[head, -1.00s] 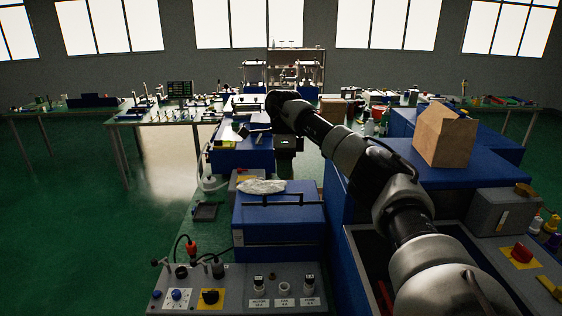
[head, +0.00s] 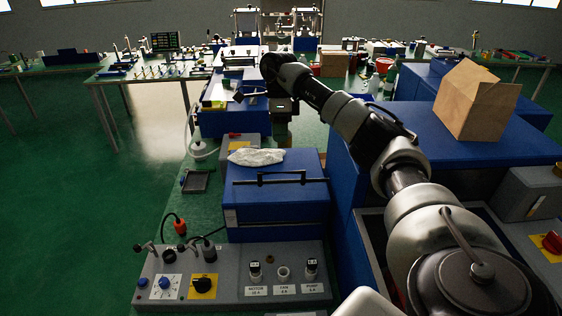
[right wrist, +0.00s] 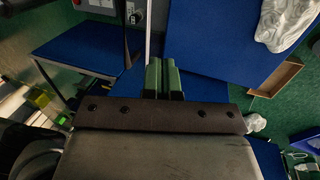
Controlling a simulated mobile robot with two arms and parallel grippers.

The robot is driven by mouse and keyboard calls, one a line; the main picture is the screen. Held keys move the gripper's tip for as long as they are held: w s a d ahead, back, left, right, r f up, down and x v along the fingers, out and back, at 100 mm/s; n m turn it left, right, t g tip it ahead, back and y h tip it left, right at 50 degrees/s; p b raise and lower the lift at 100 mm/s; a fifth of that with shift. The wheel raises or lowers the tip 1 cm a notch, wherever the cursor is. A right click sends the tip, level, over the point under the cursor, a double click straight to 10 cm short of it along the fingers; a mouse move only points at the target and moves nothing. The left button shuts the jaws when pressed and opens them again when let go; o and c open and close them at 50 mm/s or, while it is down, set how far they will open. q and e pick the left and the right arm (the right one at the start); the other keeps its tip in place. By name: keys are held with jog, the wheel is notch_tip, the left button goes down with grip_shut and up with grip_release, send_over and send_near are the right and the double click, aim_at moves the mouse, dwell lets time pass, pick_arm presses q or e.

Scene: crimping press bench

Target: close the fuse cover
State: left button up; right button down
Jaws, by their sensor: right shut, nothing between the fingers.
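A grey control panel (head: 226,262) stands at the near edge of the bench in the head view. Its MOTOR fuse (head: 254,271) and PUMP fuse (head: 311,268) stand up; the FAN socket (head: 283,274) is lower and ring-like. Behind it is a blue box (head: 275,206) with a black bar handle (head: 282,178); I cannot tell whether this is the fuse cover. My right arm reaches past it, and my right gripper (head: 240,97) is beyond it, small and dark. In the right wrist view its green fingers (right wrist: 163,64) are together and empty. My left gripper is out of view.
A white crumpled cloth (head: 256,157) lies behind the handle. A small dark tray (head: 196,182) and a white bottle (head: 200,148) are at the left edge. A cardboard box (head: 477,100) stands on a blue surface at right. The green floor at left is clear.

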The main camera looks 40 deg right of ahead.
jog(key=s+a+f+p, duration=0.3)
jog(key=f, duration=0.2)
jog(key=shift+s+p, duration=0.3)
